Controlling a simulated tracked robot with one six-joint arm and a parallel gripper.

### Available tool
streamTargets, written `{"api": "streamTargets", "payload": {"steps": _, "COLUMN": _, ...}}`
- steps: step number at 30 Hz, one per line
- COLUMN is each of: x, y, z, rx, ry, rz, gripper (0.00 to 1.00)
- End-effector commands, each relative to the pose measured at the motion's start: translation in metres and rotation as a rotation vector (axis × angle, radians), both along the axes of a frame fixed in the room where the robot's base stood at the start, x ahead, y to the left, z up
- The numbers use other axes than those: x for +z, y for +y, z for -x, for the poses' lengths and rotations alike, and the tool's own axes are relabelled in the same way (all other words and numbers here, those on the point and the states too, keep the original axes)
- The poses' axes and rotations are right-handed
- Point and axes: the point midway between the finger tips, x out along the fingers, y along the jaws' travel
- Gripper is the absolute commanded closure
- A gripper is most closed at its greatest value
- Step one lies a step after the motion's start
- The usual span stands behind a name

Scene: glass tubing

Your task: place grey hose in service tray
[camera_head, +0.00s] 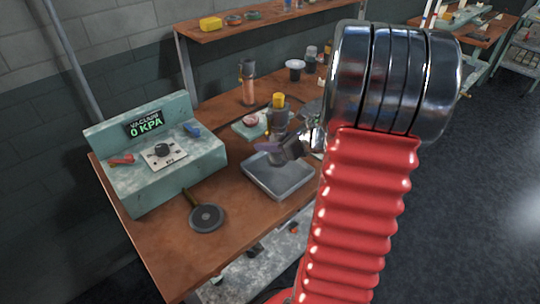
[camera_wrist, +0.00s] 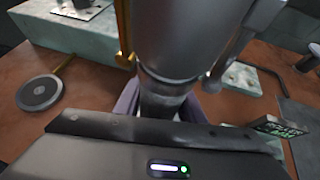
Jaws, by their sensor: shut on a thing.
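My gripper (camera_head: 284,150) is above the shallow grey metal service tray (camera_head: 288,181) on the wooden bench. It is shut on a small purplish-grey piece, which I take as the grey hose (camera_head: 266,146). The hose sticks out to the left of the jaws, over the tray's back part, and looks clear of the tray floor. In the wrist view purplish-grey edges of the hose (camera_wrist: 126,97) show just beyond the dark gripper body. The jaws hide the rest of it, and its full shape cannot be told.
A grey pump-like cylinder with a yellow top (camera_head: 279,118) stands behind the tray, close to my gripper. A green vacuum console (camera_head: 160,165) stands at left. A round dark disc with a handle (camera_head: 206,217) lies front left. My red arm covers the right side.

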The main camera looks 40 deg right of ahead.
Motion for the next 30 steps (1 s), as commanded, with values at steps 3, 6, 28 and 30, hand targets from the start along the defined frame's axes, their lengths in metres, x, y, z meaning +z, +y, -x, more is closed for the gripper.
{"api": "streamTargets", "payload": {"steps": 3, "x": -0.009, "y": -0.001, "z": 0.000, "rx": -0.001, "ry": -0.002, "rz": -0.001, "gripper": 1.00}}
{"api": "streamTargets", "payload": {"steps": 6, "x": -0.011, "y": -0.001, "z": 0.000, "rx": -0.002, "ry": -0.002, "rz": 0.000, "gripper": 1.00}}
{"api": "streamTargets", "payload": {"steps": 28, "x": -0.049, "y": -0.001, "z": 0.000, "rx": -0.002, "ry": -0.002, "rz": 0.000, "gripper": 1.00}}
{"api": "streamTargets", "payload": {"steps": 30, "x": -0.048, "y": -0.001, "z": 0.000, "rx": -0.001, "ry": -0.002, "rz": 0.001, "gripper": 1.00}}
